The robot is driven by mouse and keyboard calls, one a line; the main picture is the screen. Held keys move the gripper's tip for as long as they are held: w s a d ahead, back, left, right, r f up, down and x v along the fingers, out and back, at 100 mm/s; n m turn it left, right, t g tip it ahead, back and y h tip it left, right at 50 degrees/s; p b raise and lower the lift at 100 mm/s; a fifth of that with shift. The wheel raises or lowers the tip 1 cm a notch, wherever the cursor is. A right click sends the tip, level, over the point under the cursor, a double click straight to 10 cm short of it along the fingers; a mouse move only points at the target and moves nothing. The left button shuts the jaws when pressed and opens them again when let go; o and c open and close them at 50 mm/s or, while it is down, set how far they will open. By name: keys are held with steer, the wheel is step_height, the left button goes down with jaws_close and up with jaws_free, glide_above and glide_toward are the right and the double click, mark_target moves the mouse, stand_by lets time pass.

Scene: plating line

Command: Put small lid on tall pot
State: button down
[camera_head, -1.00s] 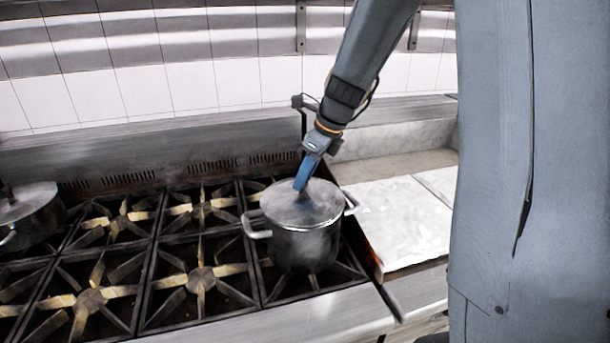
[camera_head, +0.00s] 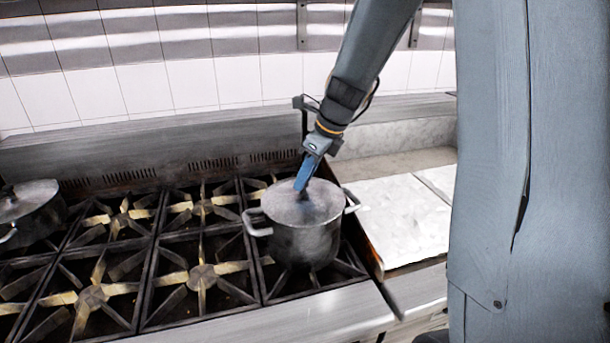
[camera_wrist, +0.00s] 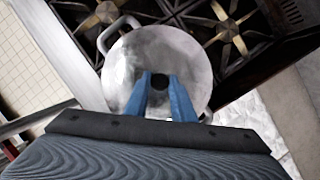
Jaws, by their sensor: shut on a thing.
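A tall metal pot (camera_head: 303,246) with two side handles stands upright on the right end of the stove. A round grey lid (camera_head: 285,205) lies over its mouth and looks level and centred. In the wrist view the lid (camera_wrist: 200,65) covers the pot's opening, with a pot handle at its upper left. My gripper (camera_head: 302,183) reaches down from above and is shut on the dark knob at the lid's middle. The blue fingertips (camera_wrist: 160,82) stand on both sides of the knob. Whether the lid's rim touches the pot all round cannot be told.
Another lidded pot (camera_head: 32,212) stands at the left edge of the stove. Several empty burner grates (camera_head: 202,275) lie between the two pots. A pale counter (camera_head: 400,215) is right of the stove, and a tiled wall rises behind.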

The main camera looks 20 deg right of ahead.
stand_by(0.3)
steer(key=c, duration=0.9)
jaws_free()
steer(key=shift+c, duration=0.2)
steer(key=shift+r, duration=4)
steer(key=s+f+n, duration=0.2)
steer(key=s+n, duration=0.1)
steer(key=n, duration=0.1)
steer(key=s+f+n+h, duration=0.1)
steer(key=s+f+n, duration=0.1)
steer(key=n, duration=0.2)
steer(key=s+f+n+h, duration=0.1)
steer(key=s+f+n, duration=0.2)
steer(key=n, duration=0.1)
steer(key=shift+s+g, duration=0.3)
steer(key=shift+s, duration=0.05)
steer(key=s+f+n+h, duration=0.1)
steer(key=s+f+n, duration=0.5)
steer(key=s+n, duration=0.6)
steer(key=w+f+n+b, duration=0.1)
steer(key=f+b, duration=0.3)
steer(key=w+f+b, duration=0.1)
steer(key=f+b, duration=0.2)
steer(key=f, duration=0.1)
steer(key=w+f+n+g+b, duration=0.1)
steer(key=f+b, duration=0.3)
steer(key=shift+a+f+n+b, duration=0.15)
steer(key=shift+a+n+b, duration=0.1)
steer(key=shift+n+b, duration=0.05)
